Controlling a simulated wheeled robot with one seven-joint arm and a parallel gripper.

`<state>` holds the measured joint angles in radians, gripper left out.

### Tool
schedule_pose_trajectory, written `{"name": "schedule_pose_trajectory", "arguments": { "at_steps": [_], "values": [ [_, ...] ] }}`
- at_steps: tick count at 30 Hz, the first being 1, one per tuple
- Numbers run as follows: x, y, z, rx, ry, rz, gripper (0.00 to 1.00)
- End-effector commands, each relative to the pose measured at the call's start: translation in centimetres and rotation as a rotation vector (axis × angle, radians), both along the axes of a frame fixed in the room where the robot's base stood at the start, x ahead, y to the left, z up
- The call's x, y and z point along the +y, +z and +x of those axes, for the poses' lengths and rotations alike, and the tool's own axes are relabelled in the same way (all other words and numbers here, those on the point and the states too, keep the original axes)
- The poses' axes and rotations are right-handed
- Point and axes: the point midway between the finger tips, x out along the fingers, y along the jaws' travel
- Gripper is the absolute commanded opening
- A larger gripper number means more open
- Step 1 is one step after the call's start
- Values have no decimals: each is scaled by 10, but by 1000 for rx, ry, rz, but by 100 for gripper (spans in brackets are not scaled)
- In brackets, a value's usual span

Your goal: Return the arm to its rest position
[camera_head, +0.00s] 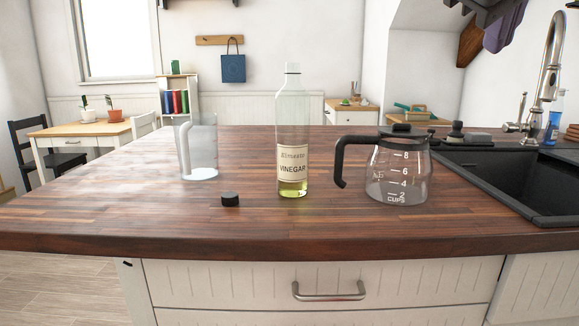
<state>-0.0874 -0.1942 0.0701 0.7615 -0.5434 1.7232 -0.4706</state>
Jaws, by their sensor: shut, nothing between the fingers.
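My gripper and arm do not show in the head view. On the wooden counter (110,215) stands an upright clear bottle (292,120) with a vinegar label and a little yellow-green liquid at the bottom. A small black cap (230,199) lies in front of it to the left. A clear pitcher (207,145) with a white handle and base stands left of the bottle. A glass coffee carafe (400,175) with a black handle and measuring marks stands to the right. It looks empty.
A black sink (480,172) with a chrome faucet (548,75) is at the right. Dark items (497,25) hang at the top right. The counter's left part and front strip are clear. A drawer with a metal handle (328,292) is below the front edge.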

Motion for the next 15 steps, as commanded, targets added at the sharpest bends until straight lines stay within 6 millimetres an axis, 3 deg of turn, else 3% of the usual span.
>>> {"name": "schedule_pose_trajectory", "arguments": {
  "at_steps": [8,11,15],
  "values": [
    [8,-32,13,32,24,25,0],
    [11,-52,19,48,35,44,0],
    [18,-93,27,80,49,89,0]
  ]
}}
